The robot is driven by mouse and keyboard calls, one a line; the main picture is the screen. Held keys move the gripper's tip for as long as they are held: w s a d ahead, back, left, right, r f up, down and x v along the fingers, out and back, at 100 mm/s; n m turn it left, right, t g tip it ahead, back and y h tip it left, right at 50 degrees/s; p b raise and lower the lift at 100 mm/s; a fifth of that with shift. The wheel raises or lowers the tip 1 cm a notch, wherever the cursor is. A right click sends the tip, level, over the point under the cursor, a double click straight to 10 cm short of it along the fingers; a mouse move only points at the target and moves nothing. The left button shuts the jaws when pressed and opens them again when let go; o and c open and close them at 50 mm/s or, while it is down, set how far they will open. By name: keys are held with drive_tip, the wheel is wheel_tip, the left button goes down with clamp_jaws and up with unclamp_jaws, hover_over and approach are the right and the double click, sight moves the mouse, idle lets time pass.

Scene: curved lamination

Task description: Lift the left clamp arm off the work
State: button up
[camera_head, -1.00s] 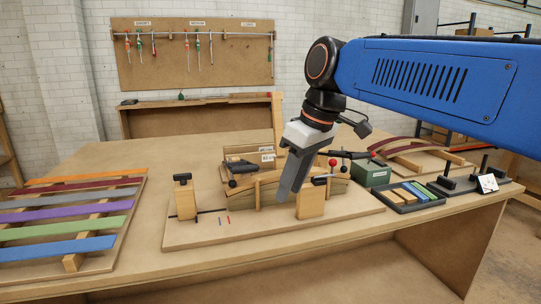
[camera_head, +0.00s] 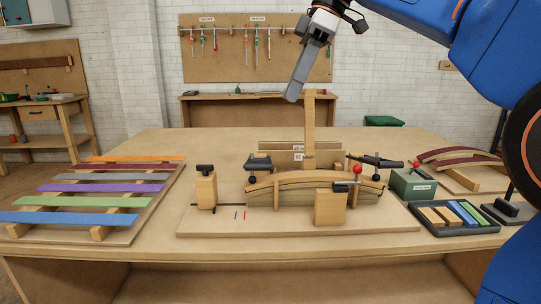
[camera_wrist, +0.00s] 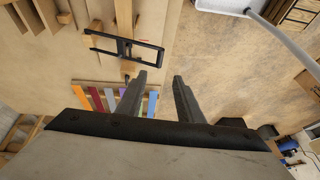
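My gripper (camera_head: 293,97) hangs high above the table in the head view, well clear of the work, and points down to the left. In the wrist view its two fingers (camera_wrist: 158,78) stand apart with nothing between them. The work is a curved wooden lamination (camera_head: 318,181) on a wooden form. A black clamp arm (camera_head: 258,163) shows at its left end, apparently over the work; I cannot tell whether it touches. Another black clamp arm (camera_head: 376,161) is at the right end. A black open frame (camera_wrist: 125,48) shows in the wrist view; I cannot tell which part it is.
Wooden blocks (camera_head: 206,190) and (camera_head: 330,207) stand on the base board (camera_head: 225,228). A tall wooden post (camera_head: 309,122) rises behind the work. Coloured strips (camera_head: 100,188) lie on a rack at left. A green box (camera_head: 408,186) and dark tray (camera_head: 462,230) are at right.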

sight(259, 168)
drive_tip(key=x, duration=1.6)
drive_tip(key=shift+f, duration=0.2)
clamp_jaws()
